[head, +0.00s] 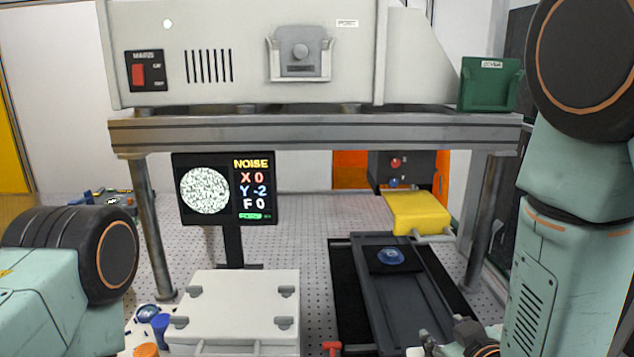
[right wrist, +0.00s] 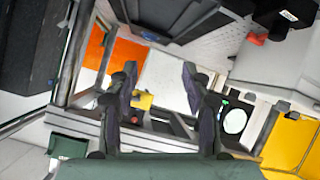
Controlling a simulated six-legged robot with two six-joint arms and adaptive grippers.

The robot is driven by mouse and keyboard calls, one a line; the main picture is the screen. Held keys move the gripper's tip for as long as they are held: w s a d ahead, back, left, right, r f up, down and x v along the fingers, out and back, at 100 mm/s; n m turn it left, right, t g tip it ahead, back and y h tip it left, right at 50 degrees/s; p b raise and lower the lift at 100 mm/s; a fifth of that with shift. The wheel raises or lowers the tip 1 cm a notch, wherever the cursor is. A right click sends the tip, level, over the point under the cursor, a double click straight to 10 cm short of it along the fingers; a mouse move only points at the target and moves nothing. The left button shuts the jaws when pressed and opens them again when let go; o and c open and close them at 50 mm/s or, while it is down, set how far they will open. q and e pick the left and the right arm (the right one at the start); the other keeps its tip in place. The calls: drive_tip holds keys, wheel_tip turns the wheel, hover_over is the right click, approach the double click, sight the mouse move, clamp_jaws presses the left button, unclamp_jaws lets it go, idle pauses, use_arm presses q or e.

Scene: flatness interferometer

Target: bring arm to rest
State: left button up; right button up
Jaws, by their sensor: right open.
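My right arm comes down along the right side of the head view. My right gripper (head: 450,346) is at the bottom edge of that view, partly cut off, near the front right of the dark rail stage (head: 405,290). In the right wrist view my right gripper (right wrist: 159,72) shows its two dark fingers wide apart with nothing held between them. The yellow block (right wrist: 144,101) shows beyond the fingers, well away from them. My left arm shows at the lower left of the head view, but its gripper is out of the picture.
A grey bench frame (head: 320,132) carries the white instrument housing (head: 230,50). Below stand a monitor (head: 224,188) reading X 0, Y -2, F 0, a white box (head: 235,308) and a yellow block (head: 418,212). A blue lens (head: 391,256) sits on the stage.

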drive_tip(key=s+d+f+m+g, duration=0.15)
drive_tip(key=s+f+g, duration=0.55)
drive_tip(key=s+f, duration=0.9)
drive_tip(key=s+f+m+g, duration=0.3)
drive_tip(key=s+f+g, duration=0.35)
drive_tip(key=s, duration=0.85)
wheel_tip(320, 180, down, 22)
drive_tip(key=t+b, duration=0.1)
drive_tip(key=b, duration=1.9)
drive_tip(key=shift+w, duration=0.3)
